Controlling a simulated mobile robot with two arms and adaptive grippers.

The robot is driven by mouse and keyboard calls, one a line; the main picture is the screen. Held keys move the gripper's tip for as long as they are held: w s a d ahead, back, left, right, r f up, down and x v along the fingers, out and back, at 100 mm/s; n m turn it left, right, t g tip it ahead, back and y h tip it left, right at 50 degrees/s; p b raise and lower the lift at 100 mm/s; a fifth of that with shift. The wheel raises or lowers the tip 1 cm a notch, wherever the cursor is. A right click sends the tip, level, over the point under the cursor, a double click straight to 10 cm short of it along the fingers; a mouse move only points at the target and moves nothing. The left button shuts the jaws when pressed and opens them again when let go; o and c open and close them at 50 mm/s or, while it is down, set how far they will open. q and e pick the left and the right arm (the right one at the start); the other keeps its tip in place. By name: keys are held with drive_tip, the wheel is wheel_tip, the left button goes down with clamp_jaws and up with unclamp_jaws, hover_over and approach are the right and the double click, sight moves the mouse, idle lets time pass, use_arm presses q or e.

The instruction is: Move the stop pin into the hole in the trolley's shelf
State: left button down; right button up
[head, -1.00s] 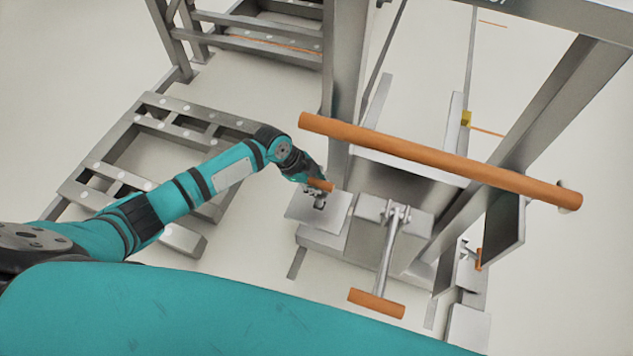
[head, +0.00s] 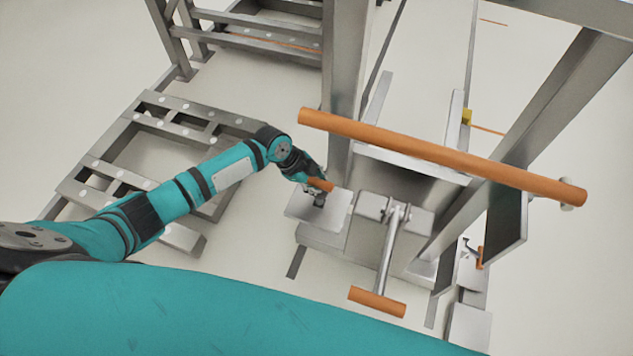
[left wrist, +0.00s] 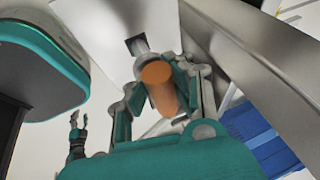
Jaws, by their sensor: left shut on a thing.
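The stop pin has an orange handle (head: 320,184) and a grey metal shank. My left gripper (head: 318,190) is shut on it over the trolley's small grey shelf (head: 338,212). In the left wrist view, the fingers close on both sides of the orange handle (left wrist: 158,85). The shank points at the dark square hole (left wrist: 134,44) in the shelf plate (left wrist: 100,22) and overlaps its edge in the picture. I cannot tell whether the tip is inside. My right gripper (left wrist: 78,120) shows small in the left wrist view, its fingers apart.
A long orange handlebar (head: 440,157) crosses above the trolley. A pedal lever with an orange end (head: 376,303) is right of the shelf. A grey post (head: 345,90) rises close behind my left gripper. Grey steps (head: 150,110) stand at the left.

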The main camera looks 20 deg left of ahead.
use_arm(q)
drive_tip(key=shift+f+b, duration=0.95)
drive_tip(key=shift+f, duration=0.35)
drive_tip(key=shift+f+b, duration=0.3)
drive_tip(key=shift+b, duration=0.05)
drive_tip(key=shift+f, duration=0.2)
drive_tip(key=shift+f+b, duration=0.3)
drive_tip(key=shift+b, duration=0.1)
